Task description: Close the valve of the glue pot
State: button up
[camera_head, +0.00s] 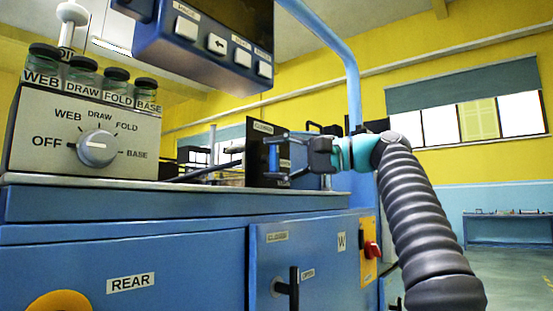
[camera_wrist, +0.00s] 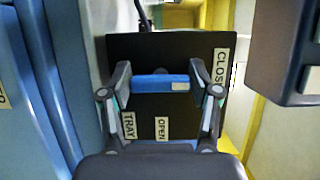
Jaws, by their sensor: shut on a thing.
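The valve is a black plate (camera_wrist: 150,50) with a blue handle (camera_wrist: 160,83) in front of it. The plate also shows in the head view (camera_head: 256,150), standing upright on the machine top. In the wrist view the handle lies level across the picture, its pale-marked end toward the CLOSED label (camera_wrist: 221,66) at the right. The OPEN label (camera_wrist: 162,128) is below the handle. My gripper (camera_wrist: 161,85) is shut on the handle, one finger at each end; it shows in the head view (camera_head: 287,157) at the plate. The glue pot itself cannot be made out clearly.
A selector box (camera_head: 85,130) with a grey knob and several jars stands at the left. A blue control panel (camera_head: 205,45) hangs above. The blue cabinet below has a black handle (camera_head: 290,287) and a red switch (camera_head: 371,249). Open floor lies at the right.

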jog(key=shift+f, duration=0.15)
jog(key=o, duration=1.2)
jog(key=shift+a, duration=0.1)
jog(key=shift+c, duration=0.2)
jog(key=v, duration=1.2)
